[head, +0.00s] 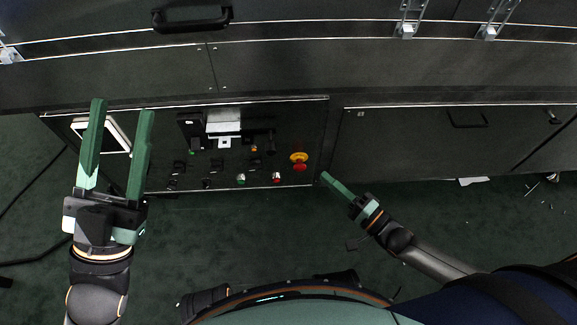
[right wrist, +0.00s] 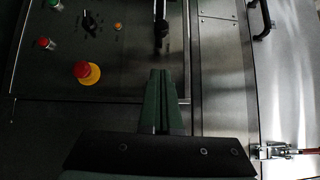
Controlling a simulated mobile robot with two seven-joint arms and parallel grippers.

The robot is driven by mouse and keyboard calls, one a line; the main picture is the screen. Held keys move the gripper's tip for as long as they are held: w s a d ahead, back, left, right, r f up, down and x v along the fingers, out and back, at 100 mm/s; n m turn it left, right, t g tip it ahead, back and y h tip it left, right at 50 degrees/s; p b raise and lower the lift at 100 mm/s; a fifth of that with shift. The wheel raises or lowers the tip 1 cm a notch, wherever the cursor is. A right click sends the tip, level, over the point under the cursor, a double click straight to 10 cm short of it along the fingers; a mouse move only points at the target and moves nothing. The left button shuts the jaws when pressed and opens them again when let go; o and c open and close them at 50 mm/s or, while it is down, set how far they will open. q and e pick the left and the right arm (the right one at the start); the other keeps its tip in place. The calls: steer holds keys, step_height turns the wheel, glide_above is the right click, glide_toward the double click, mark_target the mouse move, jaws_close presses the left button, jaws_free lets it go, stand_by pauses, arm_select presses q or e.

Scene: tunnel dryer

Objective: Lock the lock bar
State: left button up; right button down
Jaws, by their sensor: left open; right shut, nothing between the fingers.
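No part is clearly marked as the lock bar, and I cannot tell which part it is. The dark control panel (head: 215,178) carries a silver bracket (head: 223,122) and a black lever (head: 271,140) to its right. The lever also shows at the top of the right wrist view (right wrist: 160,25). My left gripper (head: 122,106) is open and empty, in front of the panel's left end, overlapping a white-framed screen (head: 118,132). My right gripper (head: 325,176) is shut and empty, just right of the panel's lower right corner; its closed fingers show in the right wrist view (right wrist: 166,74).
A red emergency stop on a yellow base (head: 299,161) sits near the panel's right end. Green (head: 241,178) and red (head: 277,177) buttons sit lower. Metal latches (head: 406,28) line the upper edge. A black handle (head: 190,17) is above. The green floor before the panel looks clear.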

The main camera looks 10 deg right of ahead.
arm_select(q)
steer(key=shift+s+d+r+m+h+b, duration=0.15)
steer(key=shift+s+m+h+b, duration=0.1)
steer(key=shift+s+m+h, duration=0.25)
steer(key=shift+s+r+m+h+b, duration=0.15)
steer(key=shift+s+m+h+b, duration=0.15)
steer(key=shift+s+h, duration=0.25)
arm_select(e)
steer(key=shift+w+d+f+m+y, duration=0.2)
steer(key=shift+d+f+m+y, duration=0.2)
steer(key=shift+d+f+m, duration=0.2)
arm_select(q)
steer(key=shift+w, duration=0.1)
arm_select(e)
steer(key=shift+w+a, duration=0.1)
arm_select(q)
steer(key=f+b, duration=0.3)
steer(key=shift+w+d+f, duration=0.1)
steer(key=shift+d+f, duration=0.15)
steer(key=shift+f, duration=0.15)
arm_select(e)
steer(key=s+a+x, duration=0.1)
steer(key=a+x, duration=0.1)
steer(key=x, duration=1)
steer(key=shift+a, duration=0.3)
